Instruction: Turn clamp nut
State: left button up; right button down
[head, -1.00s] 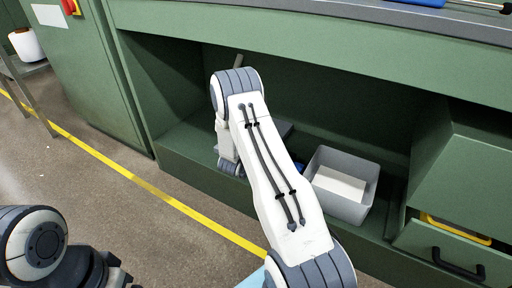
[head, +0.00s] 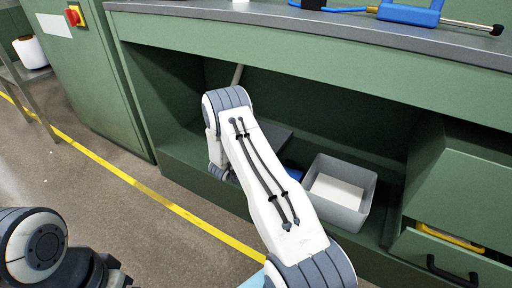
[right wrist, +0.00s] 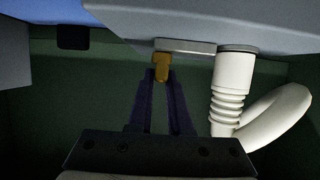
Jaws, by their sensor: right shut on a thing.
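The clamp nut (right wrist: 161,60), a small brass-yellow piece, shows in the right wrist view under the grey metal plate (right wrist: 186,46). My right gripper (right wrist: 162,77) is shut on its lower part, with the dark fingertips on either side. A white corrugated hose fitting (right wrist: 229,85) hangs just right of it, and a white hose (right wrist: 280,113) bends away to the right. In the head view my right arm reaches into the green cabinet's open bay, and its gripper is hidden there. My left gripper is not in view; only part of my left arm shows at lower left.
The green cabinet (head: 330,50) has a grey worktop (head: 250,18) with a blue tool (head: 409,12) on it. A grey bin (head: 349,212) with a white block stands on the bay floor right of my arm. An open drawer (head: 450,260) is at lower right.

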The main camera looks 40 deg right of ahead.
dwell(0.3)
jog(key=c, duration=0.8)
grip_release()
jog(key=shift+c, duration=0.2)
jog(key=shift+a+r, duration=0.1)
jog(key=shift+s+a+r+p, duration=0.1)
jog(key=shift+a+r+p, duration=0.05)
jog(key=shift+a+p, duration=0.15)
jog(key=p+v, duration=0.5)
jog(key=v, duration=0.4)
jog(key=shift+s+a, duration=0.15)
jog(key=shift+a, duration=0.15)
